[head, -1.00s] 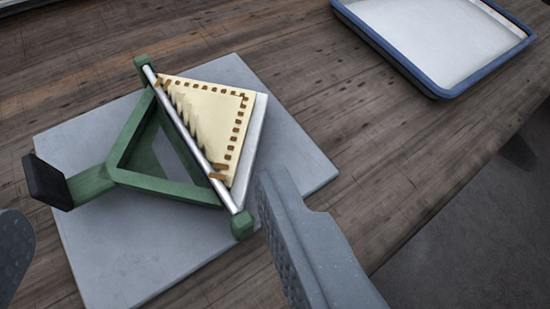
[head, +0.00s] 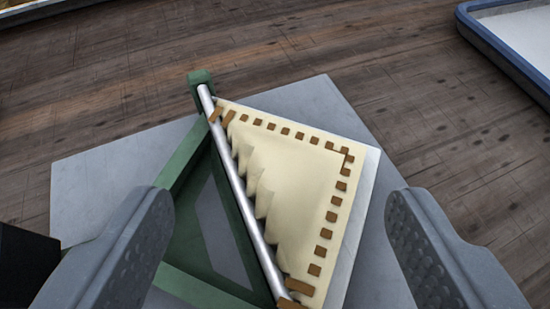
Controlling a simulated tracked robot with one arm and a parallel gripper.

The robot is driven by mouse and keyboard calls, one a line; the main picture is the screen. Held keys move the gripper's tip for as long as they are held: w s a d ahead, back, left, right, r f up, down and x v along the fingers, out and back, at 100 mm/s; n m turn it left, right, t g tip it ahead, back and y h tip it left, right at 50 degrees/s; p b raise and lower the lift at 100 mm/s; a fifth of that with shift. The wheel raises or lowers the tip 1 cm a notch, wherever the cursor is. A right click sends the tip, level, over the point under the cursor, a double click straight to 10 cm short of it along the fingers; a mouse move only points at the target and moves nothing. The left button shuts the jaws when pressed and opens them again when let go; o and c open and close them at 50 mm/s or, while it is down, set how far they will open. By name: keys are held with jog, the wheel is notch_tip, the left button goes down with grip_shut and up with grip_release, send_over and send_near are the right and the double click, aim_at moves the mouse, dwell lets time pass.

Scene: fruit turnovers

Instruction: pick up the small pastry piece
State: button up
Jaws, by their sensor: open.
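The small pastry piece (head: 300,190) is a pale cream triangle with brown square marks along its edges. It lies on a light plate (head: 362,215) of a hinged press, beside a silver rod (head: 238,190). The green frame (head: 185,155) of the press is folded open to the left. My gripper (head: 280,225) is open and empty, one finger at the lower left over the green frame and the other at the right beyond the pastry's right edge. The fingers are apart from the pastry in the picture; their height above it is hard to tell.
The press sits on a grey board (head: 100,180) on a dark wooden table (head: 300,40). A blue-rimmed tray (head: 500,55) stands at the upper right. A black handle end (head: 25,265) shows at the lower left. The table behind the board is clear.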

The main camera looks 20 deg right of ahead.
aim_at(291, 162)
jog(key=x, duration=0.3)
jog(key=shift+w+d+f, duration=0.1)
jog(key=shift+d+f, duration=0.05)
jog(key=shift+d, duration=0.2)
jog(key=shift+w+d+f, duration=0.15)
jog(key=shift+w+f, duration=0.1)
jog(key=shift+w, duration=0.25)
jog(key=c, duration=1)
